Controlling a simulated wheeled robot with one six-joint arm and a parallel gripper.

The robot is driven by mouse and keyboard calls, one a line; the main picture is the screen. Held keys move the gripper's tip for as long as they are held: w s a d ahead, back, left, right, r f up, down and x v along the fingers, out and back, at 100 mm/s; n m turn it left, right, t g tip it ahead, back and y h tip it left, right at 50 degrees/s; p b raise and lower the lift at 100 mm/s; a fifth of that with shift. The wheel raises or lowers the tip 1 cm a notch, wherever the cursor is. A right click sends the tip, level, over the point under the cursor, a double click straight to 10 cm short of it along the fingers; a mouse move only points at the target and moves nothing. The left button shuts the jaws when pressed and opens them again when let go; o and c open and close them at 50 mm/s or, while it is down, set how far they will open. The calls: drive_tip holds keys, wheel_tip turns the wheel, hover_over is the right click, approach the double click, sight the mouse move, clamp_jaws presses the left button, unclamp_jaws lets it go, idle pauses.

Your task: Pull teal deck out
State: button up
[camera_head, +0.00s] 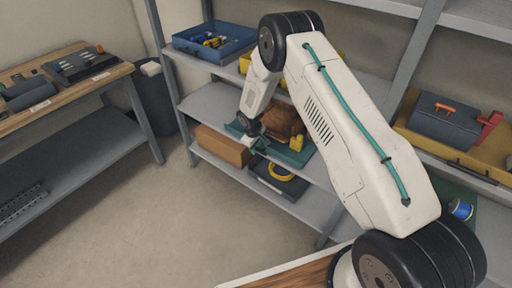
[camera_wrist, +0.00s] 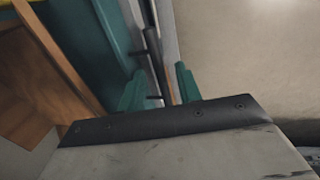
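The teal deck (camera_head: 298,157) lies on the middle shelf in the head view and carries a brown rounded thing (camera_head: 284,121) and a small yellow thing (camera_head: 297,142). My gripper (camera_head: 258,146) is at the deck's front left edge. In the wrist view the deck (camera_wrist: 88,42) fills the upper left, with a dark bar (camera_wrist: 153,52) along its edge. My gripper's two teal fingers (camera_wrist: 160,86) stand apart, one on each side of the bar's line. A gap shows between them, and I see no clear grip on the bar.
A cardboard box (camera_head: 222,146) and a dark case with a yellow ring (camera_head: 279,178) sit on the shelf below. A blue bin (camera_head: 214,42) is on the upper shelf. A workbench (camera_head: 68,97) stands at left. The floor (camera_head: 150,220) in front is clear.

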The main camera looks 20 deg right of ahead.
clamp_jaws()
drive_tip(key=s+a, duration=0.8)
drive_tip(key=a, duration=0.3)
drive_tip(key=s+a, duration=0.9)
drive_tip(key=a, duration=0.3)
drive_tip(key=shift+a, duration=0.1)
unclamp_jaws()
wheel_tip(320, 180, up, 8)
drive_tip(key=a, duration=0.1)
drive_tip(key=shift+s+f, duration=0.2)
drive_tip(key=shift+s, duration=0.2)
